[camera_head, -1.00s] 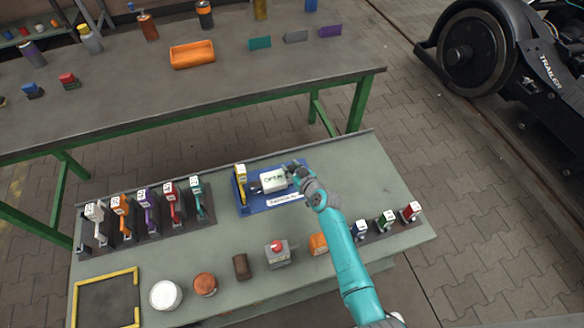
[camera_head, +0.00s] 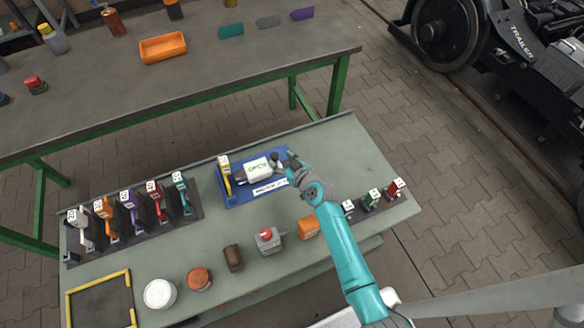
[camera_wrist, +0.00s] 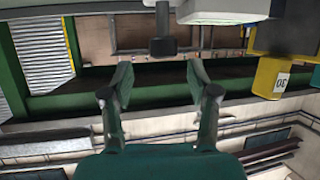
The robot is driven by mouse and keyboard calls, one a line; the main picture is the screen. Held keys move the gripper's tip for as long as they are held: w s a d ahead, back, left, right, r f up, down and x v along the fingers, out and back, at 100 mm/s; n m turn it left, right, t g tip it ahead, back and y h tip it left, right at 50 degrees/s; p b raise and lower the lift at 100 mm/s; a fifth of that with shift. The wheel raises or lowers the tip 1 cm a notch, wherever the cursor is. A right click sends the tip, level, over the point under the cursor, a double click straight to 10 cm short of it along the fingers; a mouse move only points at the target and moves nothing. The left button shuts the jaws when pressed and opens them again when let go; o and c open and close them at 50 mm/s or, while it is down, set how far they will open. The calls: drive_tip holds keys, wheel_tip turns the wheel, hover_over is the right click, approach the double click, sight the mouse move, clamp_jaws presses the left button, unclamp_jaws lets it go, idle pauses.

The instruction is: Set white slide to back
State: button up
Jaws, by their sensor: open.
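A white block with lettering (camera_head: 257,168) sits on a blue base (camera_head: 236,197) on the near table. In the wrist view a white body (camera_wrist: 225,8), likely this block, shows at the top edge, with a dark knob (camera_wrist: 163,46) beside it. My gripper (camera_head: 284,160) is at the block's right end. In the wrist view my gripper (camera_wrist: 158,78) has its fingers apart, with nothing between them and the dark knob beyond the tips. A white handle (camera_head: 82,222) stands at the left end of the left rack. I cannot tell which white part is the slide.
A yellow lever (camera_head: 226,178) stands at the base's left end. The left rack also holds orange, purple, red and teal handles.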

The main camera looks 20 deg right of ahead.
drive_tip(key=v, duration=0.7)
drive_tip(key=shift+d+r, duration=0.1)
drive_tip(key=shift+r, duration=0.1)
idle(0.4)
